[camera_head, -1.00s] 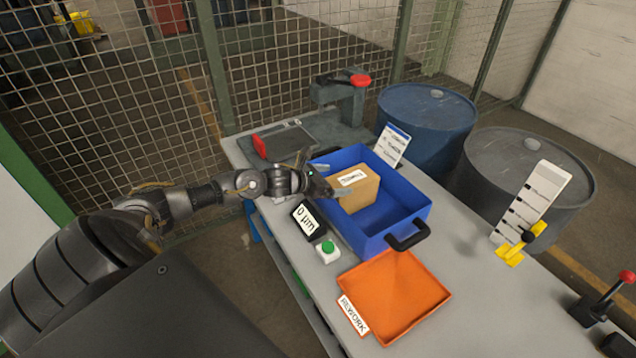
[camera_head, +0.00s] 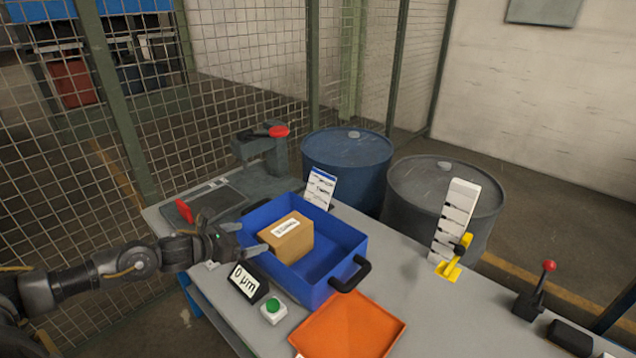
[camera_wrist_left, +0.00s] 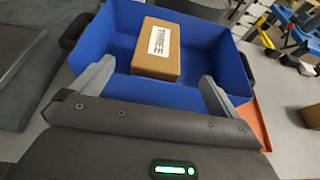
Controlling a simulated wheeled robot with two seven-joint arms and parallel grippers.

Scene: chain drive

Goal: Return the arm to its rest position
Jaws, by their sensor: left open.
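My left gripper (camera_head: 247,238) is at the left side of the blue bin (camera_head: 342,243), its fingers apart and reaching over the bin's near wall. The left wrist view shows both fingers (camera_wrist_left: 152,82) spread with nothing between them. A brown cardboard box (camera_head: 292,238) with a white label stands inside the bin, just beyond the fingertips; it also shows in the left wrist view (camera_wrist_left: 155,62). My left arm comes in from the left edge. My right gripper is not in view.
A display reading 0 µm (camera_head: 247,284) and a green button (camera_head: 273,309) stand before the bin. An orange tray (camera_head: 350,328) lies to the right. A grey clamp-like fixture (camera_head: 262,155) stands behind. A yellow-based stand (camera_head: 453,262) and a red-knobbed lever (camera_head: 535,297) are further right.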

